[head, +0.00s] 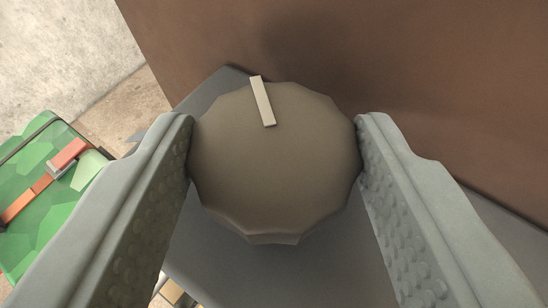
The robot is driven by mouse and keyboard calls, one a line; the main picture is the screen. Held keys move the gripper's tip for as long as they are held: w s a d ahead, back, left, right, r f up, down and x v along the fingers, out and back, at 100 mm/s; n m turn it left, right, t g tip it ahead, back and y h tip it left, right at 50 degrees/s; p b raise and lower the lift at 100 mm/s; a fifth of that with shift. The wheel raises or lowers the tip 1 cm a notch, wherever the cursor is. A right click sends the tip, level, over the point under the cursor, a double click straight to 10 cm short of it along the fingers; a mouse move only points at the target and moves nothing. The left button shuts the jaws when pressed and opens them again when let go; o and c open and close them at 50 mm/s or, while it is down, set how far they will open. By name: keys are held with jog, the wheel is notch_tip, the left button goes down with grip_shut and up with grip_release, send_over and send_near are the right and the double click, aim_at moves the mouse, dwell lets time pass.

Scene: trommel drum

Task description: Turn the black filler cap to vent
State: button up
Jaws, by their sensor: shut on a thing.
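The filler cap (273,170) is in the middle of the head view, a many-sided round knob that looks dark grey-brown in this light. A pale pointer bar (262,101) on its face runs from near its top edge toward the centre, tilted slightly left of straight up. My gripper (275,150) has one finger on each side of the cap, both touching its rim. It is shut on the cap. What lies under the cap is hidden by it.
A brown wall or panel (400,70) rises behind and to the right, close to the cap. A grey surface (300,275) lies below it. A green object with an orange strap (45,190) is at the left. Pale floor shows at upper left.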

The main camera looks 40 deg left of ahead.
jog(key=n+g+y, duration=0.3)
jog(key=n, duration=0.1)
jog(key=shift+w+d, duration=0.25)
jog(key=shift+w, duration=0.05)
jog(key=shift+w+n+g+y, duration=0.15)
jog(key=shift+n+g+y, duration=0.55)
jog(key=shift+n+g, duration=0.65)
jog(key=shift+g, duration=0.45)
jog(key=o, duration=1)
jog(key=v, duration=1.7)
jog(key=shift+d+f, duration=0.1)
jog(key=shift+d, duration=0.2)
